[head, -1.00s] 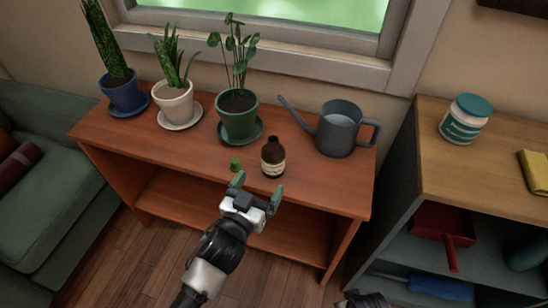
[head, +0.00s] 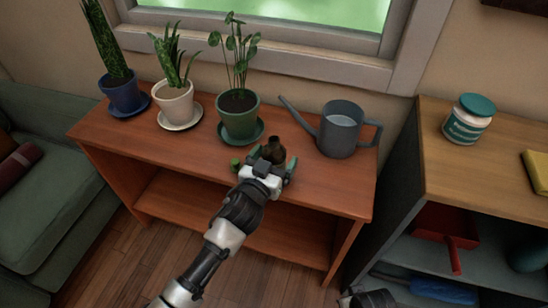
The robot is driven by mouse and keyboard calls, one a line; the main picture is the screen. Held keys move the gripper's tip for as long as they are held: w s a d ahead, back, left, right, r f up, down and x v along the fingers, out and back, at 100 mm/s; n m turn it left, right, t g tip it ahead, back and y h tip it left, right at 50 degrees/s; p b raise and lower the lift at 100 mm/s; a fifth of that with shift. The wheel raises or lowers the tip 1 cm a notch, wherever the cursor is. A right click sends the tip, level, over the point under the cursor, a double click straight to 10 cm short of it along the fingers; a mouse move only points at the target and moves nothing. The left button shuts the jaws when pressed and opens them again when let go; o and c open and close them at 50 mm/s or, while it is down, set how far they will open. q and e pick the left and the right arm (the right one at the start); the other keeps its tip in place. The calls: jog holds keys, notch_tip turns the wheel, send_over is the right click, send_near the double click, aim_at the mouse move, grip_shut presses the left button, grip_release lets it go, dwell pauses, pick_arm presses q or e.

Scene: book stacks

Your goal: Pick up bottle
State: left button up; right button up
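A small brown bottle (head: 273,147) stands upright near the front edge of the wooden shelf top. Only its neck and shoulder show; its label and lower part are hidden behind my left gripper. My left gripper (head: 272,165) is at the bottle, with its green-tipped fingers apart, one on each side of it. I cannot tell whether the fingers touch the bottle. A small green cap (head: 235,163) lies just left of the gripper. My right gripper (head: 373,299) shows only in part at the bottom edge, low and away from the bottle; its fingers are not clear.
A grey watering can (head: 339,131) stands right of the bottle. A green-potted plant (head: 239,121) stands behind it, with white (head: 174,107) and blue (head: 124,96) pots further left. The shelf's front right is clear.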

pick_arm(q)
jog(key=c, duration=1)
jog(key=shift+c, duration=0.6)
jog(key=shift+r, duration=0.3)
